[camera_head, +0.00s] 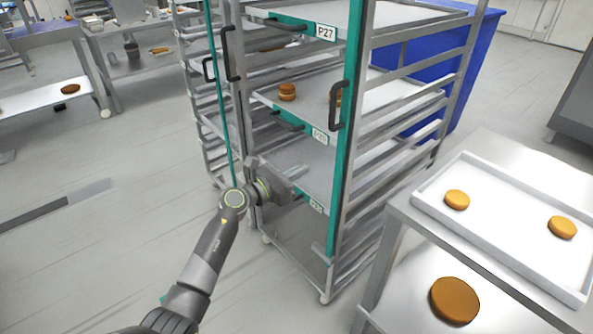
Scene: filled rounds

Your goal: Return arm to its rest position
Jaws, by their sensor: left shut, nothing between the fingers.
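My left gripper (294,178) is shut and empty. It is at the front of a metal rack (349,120) with teal uprights, level with its lower trays. My left arm reaches up to it from the bottom of the view. Whether the gripper touches the rack I cannot tell. My right gripper is not in view.
A rack tray (385,98) holds round filled pastries (287,91). At the right, a white tray (500,232) with two rounds (457,200) stands on a metal table (405,208), with a larger round (454,300) lower down. A blue bin (470,60) stands behind.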

